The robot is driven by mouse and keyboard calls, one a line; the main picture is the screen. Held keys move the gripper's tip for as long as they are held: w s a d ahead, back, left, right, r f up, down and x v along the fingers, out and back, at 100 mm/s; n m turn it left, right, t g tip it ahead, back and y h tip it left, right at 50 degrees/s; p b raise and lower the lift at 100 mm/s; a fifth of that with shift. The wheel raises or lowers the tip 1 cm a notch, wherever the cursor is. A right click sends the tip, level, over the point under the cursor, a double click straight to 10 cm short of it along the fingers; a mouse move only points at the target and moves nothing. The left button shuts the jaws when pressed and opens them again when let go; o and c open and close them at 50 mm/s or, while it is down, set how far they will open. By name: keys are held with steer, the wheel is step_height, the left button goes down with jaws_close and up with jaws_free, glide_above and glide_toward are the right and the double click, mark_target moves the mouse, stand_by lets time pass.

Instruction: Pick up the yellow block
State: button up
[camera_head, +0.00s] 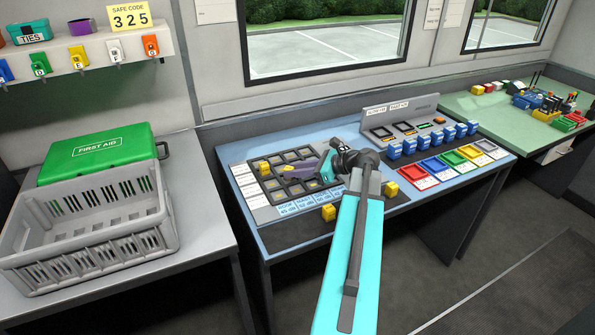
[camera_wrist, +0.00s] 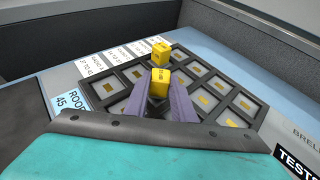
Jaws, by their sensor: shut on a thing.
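My gripper (camera_head: 290,169), with purple fingers, reaches left over the dark grid tray on the blue desk. In the wrist view, my gripper (camera_wrist: 160,88) is shut on a yellow block (camera_wrist: 160,76) with small dark lettering. Another yellow block (camera_wrist: 160,52) stands just beyond it, near the tray's far edge. In the head view, a yellow block (camera_head: 264,167) shows just past the fingertips; I cannot tell there which of the two it is. The tray (camera_wrist: 262,121) has square cells with yellow marks; the fingers hide some of them.
More yellow blocks stand on the desk at the front edge (camera_head: 328,213) and right of my arm (camera_head: 391,189). Several blue blocks (camera_head: 422,142) line up behind coloured trays (camera_head: 453,158). A grey crate (camera_head: 90,255) and a green first aid box (camera_head: 98,152) are on the left table.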

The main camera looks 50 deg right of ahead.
steer(key=shift+r, duration=1.55)
steer(key=s+d, duration=0.3)
steer(key=s, duration=0.1)
steer(key=s+d+r, duration=0.1)
steer(key=s+d, duration=0.2)
steer(key=s, duration=0.1)
steer(key=s+d+b, duration=0.1)
steer(key=s+d, duration=0.2)
steer(key=s, duration=0.2)
steer(key=shift+s+d+r, duration=0.1)
steer(key=shift+r, duration=0.15)
steer(key=shift+d, duration=0.1)
